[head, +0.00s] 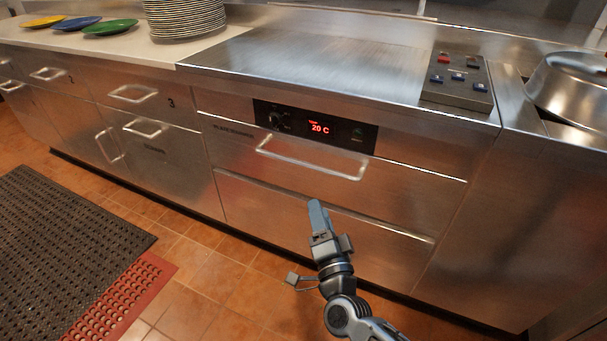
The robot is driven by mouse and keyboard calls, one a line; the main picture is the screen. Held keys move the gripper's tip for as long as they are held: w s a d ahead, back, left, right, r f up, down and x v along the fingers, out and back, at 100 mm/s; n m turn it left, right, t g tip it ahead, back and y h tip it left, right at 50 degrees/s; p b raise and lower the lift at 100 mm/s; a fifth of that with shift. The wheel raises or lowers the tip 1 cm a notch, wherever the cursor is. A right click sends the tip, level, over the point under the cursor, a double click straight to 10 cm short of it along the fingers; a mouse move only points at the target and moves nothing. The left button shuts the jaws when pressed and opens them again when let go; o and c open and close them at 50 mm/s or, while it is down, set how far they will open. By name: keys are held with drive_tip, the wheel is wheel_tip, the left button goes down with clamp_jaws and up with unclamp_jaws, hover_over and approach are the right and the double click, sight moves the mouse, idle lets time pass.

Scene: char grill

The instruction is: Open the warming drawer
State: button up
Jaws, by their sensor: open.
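The warming drawer (225,154) is a wide steel front below a black panel with a red "20 C" display (319,128). Its bar handle (310,167) runs across the upper part of the front. The drawer looks shut, its front in line with the cabinet. My gripper (317,207) is open and empty, below the handle and apart from it in the picture. The fingers overlap from this view, so the gap between them is hidden. The gap between gripper and drawer front is hard to judge.
Steel drawers with bar handles (133,94) line the left. A control box (459,82) and a metal pot or lid (570,85) are on the right of the counter. Stacked plates (185,18) stand at the back. A black mat (65,225) and a red mat (125,297) lie on the floor.

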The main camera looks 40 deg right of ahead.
sight(304, 165)
drive_tip(key=shift+w+d+f+m+g+h+b, duration=0.1)
drive_tip(key=shift+w+d+m+g+h+b, duration=0.5)
drive_tip(key=shift+w+d+m, duration=1.5)
drive_tip(key=shift+w+d+f+m+g+h+b, duration=0.15)
drive_tip(key=shift+w+d+m+g+h+b, duration=0.35)
drive_tip(key=shift+w+d, duration=1.75)
drive_tip(key=shift+w+d+f+m+g+h+b, duration=0.1)
drive_tip(key=shift+w+d+m+g+h+b, duration=0.75)
drive_tip(key=shift+w, duration=2.55)
drive_tip(key=shift+d+m+y, duration=0.15)
drive_tip(key=shift+m+y, duration=0.1)
clamp_jaws()
